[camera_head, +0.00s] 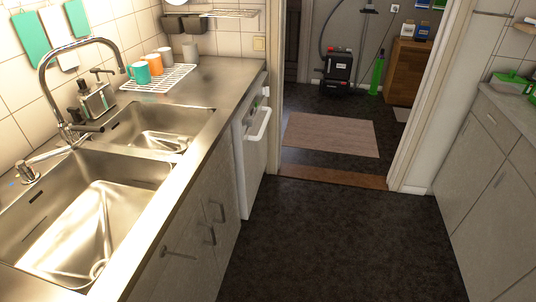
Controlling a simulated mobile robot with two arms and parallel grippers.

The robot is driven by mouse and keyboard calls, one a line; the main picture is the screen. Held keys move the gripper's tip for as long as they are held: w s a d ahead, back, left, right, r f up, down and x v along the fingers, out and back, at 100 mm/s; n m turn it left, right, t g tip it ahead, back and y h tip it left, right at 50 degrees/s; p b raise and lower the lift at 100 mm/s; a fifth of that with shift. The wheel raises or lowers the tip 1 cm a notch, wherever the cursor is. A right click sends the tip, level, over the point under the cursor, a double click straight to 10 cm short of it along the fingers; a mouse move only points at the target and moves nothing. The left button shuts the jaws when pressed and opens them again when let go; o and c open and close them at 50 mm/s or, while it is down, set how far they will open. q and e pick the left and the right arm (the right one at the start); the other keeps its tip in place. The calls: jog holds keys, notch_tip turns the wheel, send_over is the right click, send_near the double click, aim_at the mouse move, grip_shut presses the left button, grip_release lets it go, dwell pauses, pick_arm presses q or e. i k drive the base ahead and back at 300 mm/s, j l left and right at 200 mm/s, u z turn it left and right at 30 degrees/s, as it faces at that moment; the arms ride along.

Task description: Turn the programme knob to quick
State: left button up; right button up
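A white front-loading appliance (250,160), which looks like a dishwasher, stands under the far end of the left counter, seen at a steep angle. A white bar handle (260,125) sticks out from its upper front. A small light part shows above the handle near the top edge. I cannot tell whether it is the programme knob, and no marking such as quick can be read. Neither of my grippers is in view.
The steel counter on the left holds a double sink (90,205), a tap (72,85) and a white rack (158,78) with mugs. Grey cabinets (490,190) line the right. The dark floor (340,245) between is clear up to the doorway. A mat (330,134) lies beyond.

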aim_at(266, 92)
jog(key=i+l+u, duration=0.1)
jog(key=i, duration=0.2)
jog(key=u, duration=0.2)
jog(key=i+l+u, duration=0.55)
jog(key=l+u, duration=0.2)
